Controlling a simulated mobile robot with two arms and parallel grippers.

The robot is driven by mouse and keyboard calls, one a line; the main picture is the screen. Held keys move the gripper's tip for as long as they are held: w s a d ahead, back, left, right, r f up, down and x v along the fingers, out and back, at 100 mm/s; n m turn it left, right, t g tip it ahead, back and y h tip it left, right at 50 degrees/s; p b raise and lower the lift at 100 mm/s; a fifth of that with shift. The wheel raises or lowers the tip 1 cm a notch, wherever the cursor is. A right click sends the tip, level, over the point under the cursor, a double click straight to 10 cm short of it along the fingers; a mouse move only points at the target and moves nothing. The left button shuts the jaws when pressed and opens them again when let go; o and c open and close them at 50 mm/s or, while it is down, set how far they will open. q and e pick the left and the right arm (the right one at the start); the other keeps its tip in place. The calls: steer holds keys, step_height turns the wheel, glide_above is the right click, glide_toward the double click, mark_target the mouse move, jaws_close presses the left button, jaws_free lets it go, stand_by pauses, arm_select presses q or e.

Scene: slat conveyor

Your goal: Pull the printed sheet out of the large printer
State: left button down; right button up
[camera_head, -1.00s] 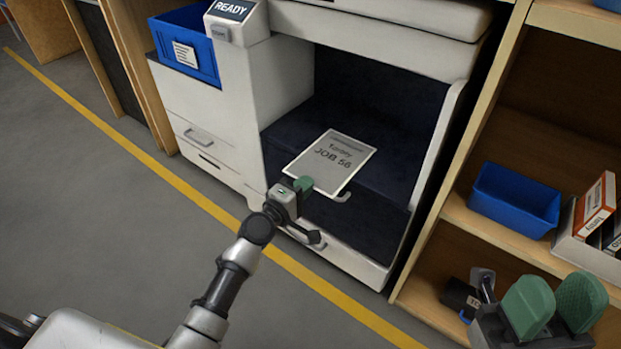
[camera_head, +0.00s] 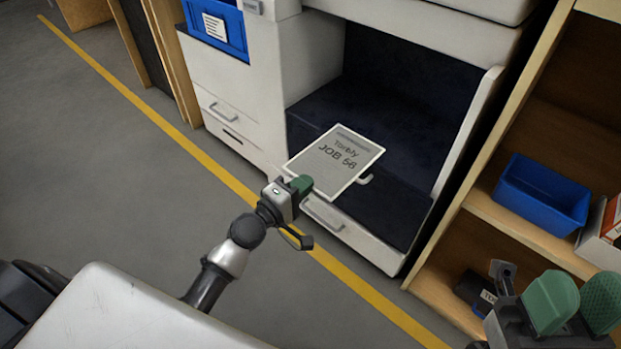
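The printed sheet (camera_head: 345,150) is pale with a light border and reads "JOB" with a number. It lies partly over the dark output tray of the large white printer (camera_head: 262,95), with its near edge out past the tray's front. A small pale tab (camera_head: 365,180) shows beside its right edge. My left gripper (camera_head: 303,184) is at the sheet's near left edge, its green fingertips closed on that edge. The fingers' far side is hidden. My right gripper (camera_head: 577,304) is at the lower right, empty, with its two green pads apart.
A blue bin (camera_head: 215,25) sits on the printer's left. On the right, a wooden shelf (camera_head: 480,210) holds a blue bin (camera_head: 542,195), boxes and a dark device. A yellow line (camera_head: 165,118) crosses the grey floor, which is open at left.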

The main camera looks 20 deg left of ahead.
arm_select(q)
steer(key=shift+b+v, duration=0.3)
steer(key=shift+v, duration=1.6)
